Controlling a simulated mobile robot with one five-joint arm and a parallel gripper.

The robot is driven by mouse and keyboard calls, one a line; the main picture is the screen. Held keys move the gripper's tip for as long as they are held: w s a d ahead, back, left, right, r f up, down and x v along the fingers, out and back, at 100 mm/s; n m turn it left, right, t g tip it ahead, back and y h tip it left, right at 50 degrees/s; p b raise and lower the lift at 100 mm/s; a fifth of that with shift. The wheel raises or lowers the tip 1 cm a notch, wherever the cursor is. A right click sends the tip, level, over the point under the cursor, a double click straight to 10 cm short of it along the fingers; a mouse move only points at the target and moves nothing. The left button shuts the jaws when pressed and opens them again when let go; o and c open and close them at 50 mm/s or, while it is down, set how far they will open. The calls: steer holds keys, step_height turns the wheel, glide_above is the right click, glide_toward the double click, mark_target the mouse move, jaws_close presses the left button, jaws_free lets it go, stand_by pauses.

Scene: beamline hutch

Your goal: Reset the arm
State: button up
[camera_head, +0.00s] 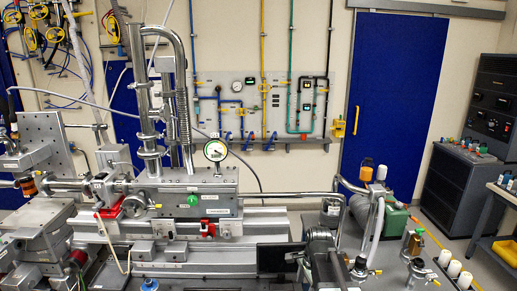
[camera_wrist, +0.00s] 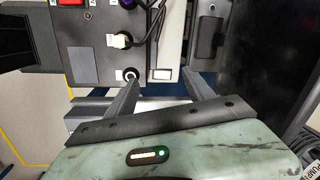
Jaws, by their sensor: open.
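My gripper (camera_wrist: 161,80) shows in the wrist view as two grey fingers standing apart, rising from a dark strip on a worn greenish housing with a small green light. It is open, and nothing shows between the fingers. Beyond the fingertips is a grey panel (camera_wrist: 95,50) with a red switch, a purple connector, a pale plug on a black cable and a round socket. I cannot tell how far the panel is from the fingertips. In the head view, a dark arm part shows at the bottom, right of centre; the fingers cannot be made out there.
A metal beamline bench (camera_head: 190,225) with a dial gauge (camera_head: 215,151) and upright pipes fills the left and middle. A green pump (camera_head: 394,219) stands right of centre. A blue door (camera_head: 393,95) is behind.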

steer(key=s+n+g, duration=0.1)
steer(key=s+n, duration=0.9)
steer(key=n, duration=0.4)
steer(key=shift+s+d+f+h, duration=0.2)
steer(key=shift+d+h, duration=0.1)
steer(key=shift+h, duration=0.1)
